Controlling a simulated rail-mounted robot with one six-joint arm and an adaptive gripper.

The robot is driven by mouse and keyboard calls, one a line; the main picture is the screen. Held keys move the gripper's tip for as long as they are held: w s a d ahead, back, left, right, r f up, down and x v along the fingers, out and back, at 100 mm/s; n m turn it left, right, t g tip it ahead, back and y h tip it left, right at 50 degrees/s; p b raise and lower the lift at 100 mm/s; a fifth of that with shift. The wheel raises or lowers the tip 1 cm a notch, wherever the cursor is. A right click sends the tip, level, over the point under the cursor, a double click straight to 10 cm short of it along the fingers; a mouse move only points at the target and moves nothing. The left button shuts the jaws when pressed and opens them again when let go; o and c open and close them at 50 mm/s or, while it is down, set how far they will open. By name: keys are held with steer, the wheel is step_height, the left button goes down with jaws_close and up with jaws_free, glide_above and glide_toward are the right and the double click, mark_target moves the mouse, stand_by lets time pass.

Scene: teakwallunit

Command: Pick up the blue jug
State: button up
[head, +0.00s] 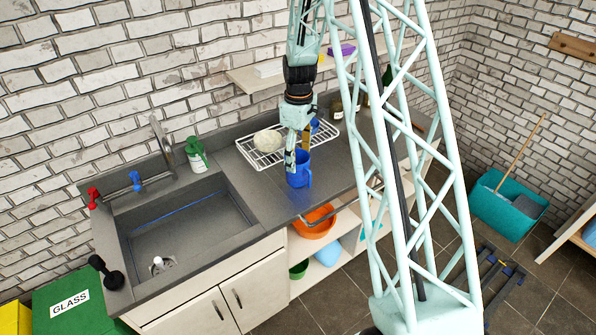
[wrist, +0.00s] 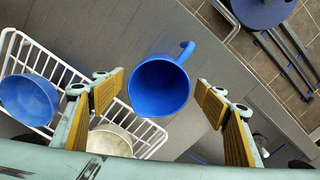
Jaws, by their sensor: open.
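The blue jug (head: 299,176) stands upright on the grey countertop, in front of the wire dish rack. In the wrist view the jug (wrist: 159,88) is seen from above, its open mouth towards the camera and its handle pointing to the upper right. My gripper (head: 296,152) is above the jug, pointing down, and partly covers its top in the head view. In the wrist view my gripper (wrist: 163,100) is open, with a yellow-padded finger on each side of the jug and a gap on both sides. Nothing is held.
The white wire rack (head: 248,155) behind the jug holds a pale round bowl (head: 267,141) and a blue bowl (wrist: 28,98). A sink (head: 190,225) is to the left, with a green bottle (head: 196,153) behind it. Bare counter (head: 262,188) lies left of the jug.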

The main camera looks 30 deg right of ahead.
steer(key=shift+f, duration=1.4)
steer(key=shift+c, duration=0.5)
steer(key=c, duration=0.9)
